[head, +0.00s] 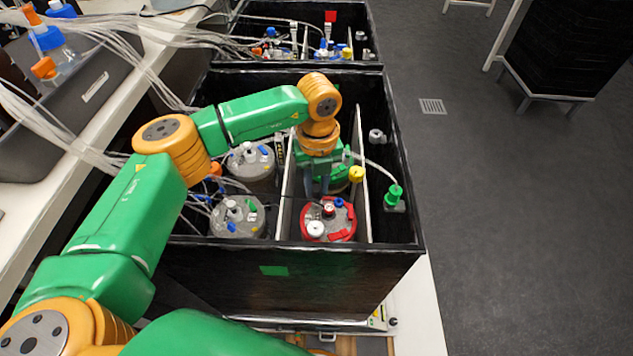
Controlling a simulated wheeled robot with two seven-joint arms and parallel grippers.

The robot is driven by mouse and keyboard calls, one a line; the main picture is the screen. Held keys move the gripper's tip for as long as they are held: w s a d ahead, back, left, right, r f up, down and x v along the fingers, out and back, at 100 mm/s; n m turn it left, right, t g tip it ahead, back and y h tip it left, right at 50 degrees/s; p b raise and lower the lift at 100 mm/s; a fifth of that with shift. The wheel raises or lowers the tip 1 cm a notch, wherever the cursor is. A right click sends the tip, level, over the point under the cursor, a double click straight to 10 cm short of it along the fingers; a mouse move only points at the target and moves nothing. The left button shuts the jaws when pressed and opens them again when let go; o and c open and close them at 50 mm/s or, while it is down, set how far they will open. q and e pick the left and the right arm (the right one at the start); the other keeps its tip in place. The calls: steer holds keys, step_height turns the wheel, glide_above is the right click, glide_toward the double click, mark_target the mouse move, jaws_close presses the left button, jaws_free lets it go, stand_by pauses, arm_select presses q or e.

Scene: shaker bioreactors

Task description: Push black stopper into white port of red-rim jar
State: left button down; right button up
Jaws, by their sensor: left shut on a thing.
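The red-rim jar (344,234) stands upright in the front of the middle compartment of the black box. Its lid carries a white port (316,230) at the front left, and blue, red and white fittings behind it. My left gripper (316,200) reaches down from above at the back left of the lid, its fingers pointing at the lid. It is shut on the black stopper, which is too small and dark to make out clearly between the fingertips. I cannot tell whether the stopper touches a port. My right gripper is not in view.
Two grey-lidded jars (238,222) stand in the left compartment. White dividers and the black box walls (408,215) enclose the jars. Loose tubes cross at the left.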

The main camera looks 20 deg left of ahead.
mark_target(318, 188)
arm_select(q)
steer(key=shift+d, duration=0.1)
steer(key=shift+f+b, duration=0.8)
steer(key=shift+f, duration=0.2)
stand_by(1.2)
steer(key=c, duration=0.6)
jaws_free()
steer(key=shift+c, duration=0.2)
steer(key=shift+r, duration=0.1)
step_height(318, 188, up, 7)
steer(key=shift+f, duration=0.1)
